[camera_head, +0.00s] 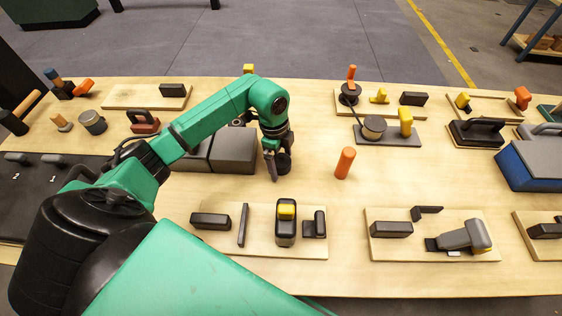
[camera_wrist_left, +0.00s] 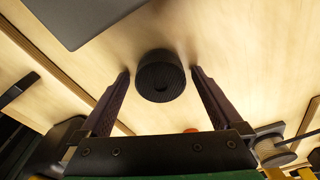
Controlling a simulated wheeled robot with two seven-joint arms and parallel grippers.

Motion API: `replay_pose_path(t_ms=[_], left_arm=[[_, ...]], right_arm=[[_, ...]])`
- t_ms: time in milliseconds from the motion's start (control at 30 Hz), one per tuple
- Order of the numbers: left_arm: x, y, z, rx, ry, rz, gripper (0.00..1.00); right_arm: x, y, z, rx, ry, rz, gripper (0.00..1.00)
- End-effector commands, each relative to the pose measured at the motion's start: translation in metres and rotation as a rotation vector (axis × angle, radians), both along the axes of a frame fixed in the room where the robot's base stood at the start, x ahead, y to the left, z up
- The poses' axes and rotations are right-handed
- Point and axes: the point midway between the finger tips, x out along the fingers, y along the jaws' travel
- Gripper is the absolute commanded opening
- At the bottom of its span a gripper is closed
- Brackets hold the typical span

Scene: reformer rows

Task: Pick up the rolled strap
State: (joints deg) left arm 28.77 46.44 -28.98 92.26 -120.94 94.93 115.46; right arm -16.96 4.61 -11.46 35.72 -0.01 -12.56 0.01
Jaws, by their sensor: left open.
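The rolled strap (camera_wrist_left: 160,78) is a black, ribbed round roll on the wooden table. In the left wrist view it lies between the fingers of my left gripper (camera_wrist_left: 160,72), with a gap to each finger. In the head view my left gripper (camera_head: 277,167) points down at the table, with the dark roll (camera_head: 284,163) at its fingers, partly hidden by them. The gripper is open. My right gripper is not in view.
A grey box (camera_head: 233,150) stands just left of the left gripper. An orange cylinder (camera_head: 345,163) stands to its right. Boards with dark tools (camera_head: 258,243) lie nearer, and a spool (camera_head: 374,127) on a grey plate stands behind right. Bare table lies between.

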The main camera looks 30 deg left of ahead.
Motion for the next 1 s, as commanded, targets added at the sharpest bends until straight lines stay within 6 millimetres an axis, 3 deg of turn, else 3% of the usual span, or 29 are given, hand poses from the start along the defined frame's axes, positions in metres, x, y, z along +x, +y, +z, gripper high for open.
replay_pose_path(t_ms=[100,333,567,733,867,1000], left_arm=[[0.000,0.000,0.000,0.000,0.000,0.000,1.00],[0.000,0.000,0.000,0.000,0.000,0.000,0.14],[0.000,0.000,0.002,0.000,-0.001,0.000,0.14],[0.001,0.000,0.015,0.000,-0.003,-0.001,0.14],[0.002,0.000,0.043,0.000,-0.006,-0.001,0.14],[0.002,0.000,0.094,0.001,-0.009,-0.003,0.14]], right_arm=[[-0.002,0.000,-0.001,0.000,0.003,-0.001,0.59],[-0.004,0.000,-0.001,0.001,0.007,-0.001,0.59],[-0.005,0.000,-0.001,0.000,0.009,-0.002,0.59],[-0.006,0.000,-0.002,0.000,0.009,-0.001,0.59],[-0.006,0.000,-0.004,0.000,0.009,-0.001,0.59],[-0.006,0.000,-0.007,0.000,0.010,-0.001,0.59]])
